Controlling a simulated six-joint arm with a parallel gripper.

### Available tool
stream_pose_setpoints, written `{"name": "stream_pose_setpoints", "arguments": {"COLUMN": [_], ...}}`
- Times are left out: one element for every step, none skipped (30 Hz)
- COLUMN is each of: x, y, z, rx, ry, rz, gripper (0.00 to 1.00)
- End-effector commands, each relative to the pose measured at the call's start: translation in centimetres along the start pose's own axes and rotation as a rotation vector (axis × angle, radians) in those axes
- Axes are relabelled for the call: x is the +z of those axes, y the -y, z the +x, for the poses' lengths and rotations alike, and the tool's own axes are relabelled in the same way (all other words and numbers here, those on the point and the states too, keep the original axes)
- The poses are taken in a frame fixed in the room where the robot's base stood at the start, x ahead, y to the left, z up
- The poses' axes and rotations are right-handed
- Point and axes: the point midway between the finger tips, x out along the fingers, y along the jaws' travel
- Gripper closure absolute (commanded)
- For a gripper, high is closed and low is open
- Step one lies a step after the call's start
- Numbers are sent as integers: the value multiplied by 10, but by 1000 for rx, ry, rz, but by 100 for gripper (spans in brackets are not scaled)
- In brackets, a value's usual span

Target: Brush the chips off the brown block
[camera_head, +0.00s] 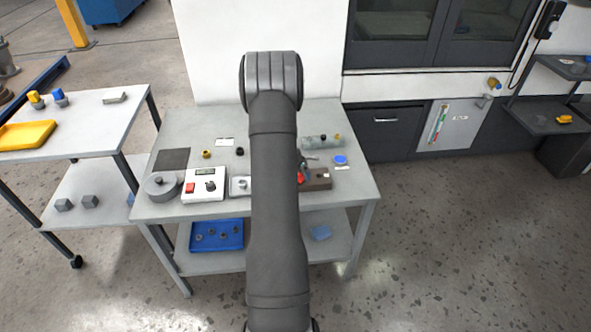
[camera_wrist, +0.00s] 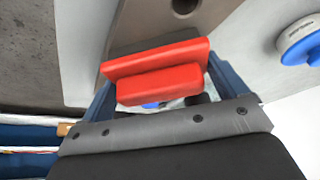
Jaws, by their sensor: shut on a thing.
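The brown block (camera_head: 318,179) lies on the grey table at the right, partly hidden behind my arm in the head view. In the wrist view a taupe face with a dark round hole, apparently the block (camera_wrist: 147,24), lies just past my gripper. My gripper (camera_wrist: 162,80) has blue fingers on both sides of a red piece, apparently the brush's handle (camera_wrist: 155,62), and is shut on it. Red also shows beside the block's left end in the head view (camera_head: 300,178). I cannot make out any chips.
A blue round lid (camera_head: 340,160) lies behind and right of the block, and a clear cylinder (camera_head: 318,142) lies farther back. A white box with a red switch (camera_head: 204,185) and a round grey part (camera_head: 161,187) stand at the left. The table's front right corner is clear.

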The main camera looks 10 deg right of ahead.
Motion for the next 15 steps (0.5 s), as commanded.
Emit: {"name": "stream_pose_setpoints", "arguments": {"x": [3, 5, 8, 10, 11, 14, 15, 17, 20, 21, 23, 25, 27, 29, 31], "y": [3, 5, 8, 10, 12, 14, 16, 18, 21, 23, 25, 27, 29, 31, 34], "z": [-1, -2, -3, -4, -4, -5, -6, -7, -8, -8, -9, -10, -11, -12, -13], "rx": [1, 1, 1, 0, 0, 0, 0, 0, 0, 0, 0, 0, 0, 0, 0], "ry": [1, 1, 1, 1, 1, 1, 1, 0, 0, 0, 0, 0, 0, 0, 0], "rz": [0, 0, -1, -1, -1, 0, 0, -1, -2, -2, -1, -1, -1, -2, -2], "gripper": [31, 31, 31, 31, 31, 31, 31, 31, 31, 31, 31, 31, 31, 31, 31]}}
